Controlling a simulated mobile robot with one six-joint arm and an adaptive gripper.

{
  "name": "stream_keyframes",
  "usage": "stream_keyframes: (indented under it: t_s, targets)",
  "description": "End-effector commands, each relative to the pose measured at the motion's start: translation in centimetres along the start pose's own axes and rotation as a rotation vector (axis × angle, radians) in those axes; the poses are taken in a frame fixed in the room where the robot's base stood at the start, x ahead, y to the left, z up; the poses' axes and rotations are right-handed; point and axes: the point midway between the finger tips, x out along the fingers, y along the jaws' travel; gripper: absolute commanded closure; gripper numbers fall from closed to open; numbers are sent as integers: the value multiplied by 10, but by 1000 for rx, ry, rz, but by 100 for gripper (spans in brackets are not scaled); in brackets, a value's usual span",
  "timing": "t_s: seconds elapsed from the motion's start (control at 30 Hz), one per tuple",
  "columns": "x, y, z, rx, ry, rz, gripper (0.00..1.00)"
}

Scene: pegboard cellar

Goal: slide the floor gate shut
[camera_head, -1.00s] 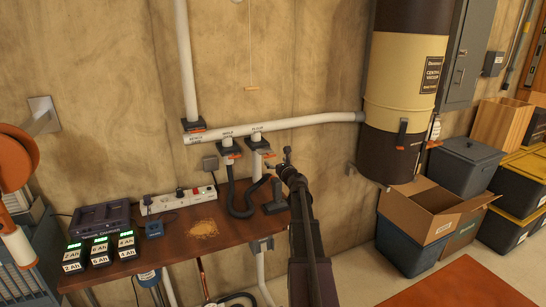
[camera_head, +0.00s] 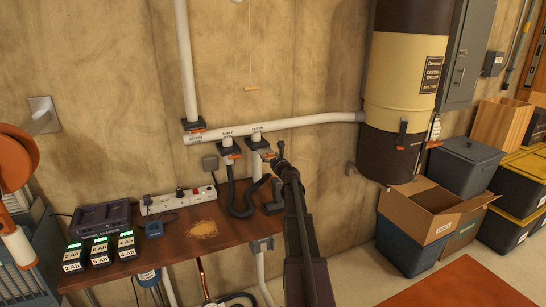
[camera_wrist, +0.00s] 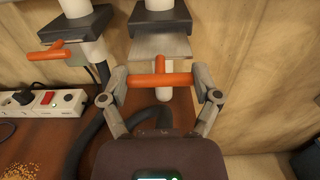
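The floor gate is a dark block (camera_head: 258,145) on the drop pipe under the FLOOR label in the head view. In the wrist view its dark block (camera_wrist: 160,20) shows at top centre. A grey metal plate (camera_wrist: 160,46) sticks out of it towards me, with an orange crossbar handle (camera_wrist: 160,79) at its near end. My gripper (camera_wrist: 161,82) is open, with one finger beside each end of the handle. I cannot tell whether the fingers touch it. In the head view my gripper (camera_head: 278,156) is just right of the gate, its fingertips small and partly hidden.
A second gate (camera_wrist: 80,22) with an orange handle is close on the left. A black hose (camera_head: 237,205) hangs below it. The workbench (camera_head: 180,243) carries a power strip (camera_head: 178,199), a charger (camera_head: 101,217) and several batteries.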

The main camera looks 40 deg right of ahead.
Motion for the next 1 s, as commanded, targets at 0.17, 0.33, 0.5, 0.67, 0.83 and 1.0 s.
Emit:
stream_keyframes:
  t_s: [0.17, 0.33, 0.5, 0.67, 0.83, 1.0]
  targets:
    - [0, -1, 0, 0, 0, -2, 82]
    - [11, -2, 0, 0, 0, -2, 82]
    - [41, -3, 0, 0, 0, -3, 82]
    - [59, -2, 0, 0, 0, -3, 82]
    - [60, -2, 0, 1, 0, -3, 82]
    - [61, -2, 0, 1, 0, -4, 12]
